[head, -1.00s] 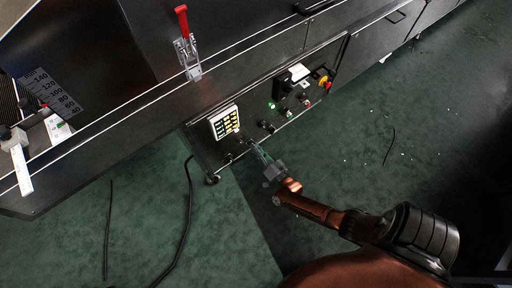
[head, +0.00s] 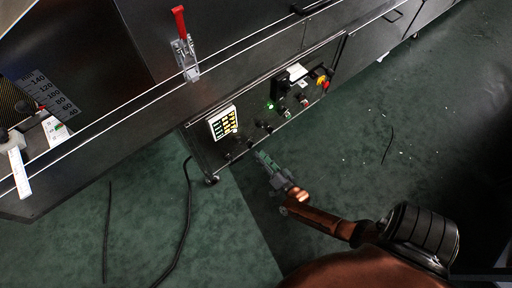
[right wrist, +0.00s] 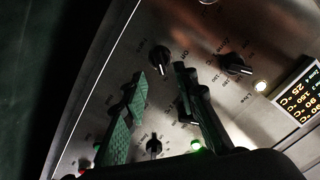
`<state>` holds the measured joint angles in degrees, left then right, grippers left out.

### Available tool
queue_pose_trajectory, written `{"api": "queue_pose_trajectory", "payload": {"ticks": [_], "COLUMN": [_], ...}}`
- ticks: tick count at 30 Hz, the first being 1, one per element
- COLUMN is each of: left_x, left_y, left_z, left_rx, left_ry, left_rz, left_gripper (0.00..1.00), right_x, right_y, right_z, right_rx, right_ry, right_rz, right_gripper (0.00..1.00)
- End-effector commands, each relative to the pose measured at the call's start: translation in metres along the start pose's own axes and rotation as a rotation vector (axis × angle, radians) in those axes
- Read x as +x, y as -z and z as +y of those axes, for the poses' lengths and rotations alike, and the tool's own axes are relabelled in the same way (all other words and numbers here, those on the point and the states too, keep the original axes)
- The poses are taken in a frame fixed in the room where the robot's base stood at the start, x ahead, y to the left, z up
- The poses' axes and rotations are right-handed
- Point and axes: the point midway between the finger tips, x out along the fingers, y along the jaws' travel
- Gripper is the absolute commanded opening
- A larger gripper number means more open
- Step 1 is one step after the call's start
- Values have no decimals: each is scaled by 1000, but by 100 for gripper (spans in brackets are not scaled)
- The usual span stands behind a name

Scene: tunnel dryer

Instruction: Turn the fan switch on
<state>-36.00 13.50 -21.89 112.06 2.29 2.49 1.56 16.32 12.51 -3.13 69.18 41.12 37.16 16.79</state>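The control panel (head: 262,140) is on the dryer's lower side in the head view. In the right wrist view, one black knob (right wrist: 160,57) lies just beyond the gap between my fingertips, another knob (right wrist: 235,65) is to the right, and a third knob (right wrist: 153,147) shows lower between the fingers. My right gripper (head: 262,157) is open and empty, just off the panel's lower edge in the head view; it also shows in the right wrist view (right wrist: 161,78). My left gripper is out of view.
A lit display (head: 223,122), a green lamp (head: 270,105) and a yellow-and-red switch (head: 322,80) are on the panel. A red-handled toggle clamp (head: 184,45) stands above. A black cable (head: 186,215) lies on the green floor, which is otherwise mostly clear.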

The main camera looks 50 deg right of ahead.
Motion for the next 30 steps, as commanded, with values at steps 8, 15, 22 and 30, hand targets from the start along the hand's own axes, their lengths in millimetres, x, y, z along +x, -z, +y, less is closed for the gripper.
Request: {"api": "queue_pose_trajectory", "payload": {"ticks": [8, 15, 22, 30], "left_x": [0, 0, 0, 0], "left_y": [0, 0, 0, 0], "left_z": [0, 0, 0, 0], "left_rx": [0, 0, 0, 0], "left_ry": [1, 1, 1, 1], "left_rz": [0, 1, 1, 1], "left_gripper": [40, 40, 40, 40], "right_x": [-52, -68, -68, -68], "right_y": [0, 0, 0, 0], "right_z": [0, 0, 0, 0], "right_rx": [1, 2, 1, 1], "right_ry": [-2, 0, 0, 0], "right_rz": [0, 0, 0, 0], "right_gripper": [27, 27, 27, 27]}}
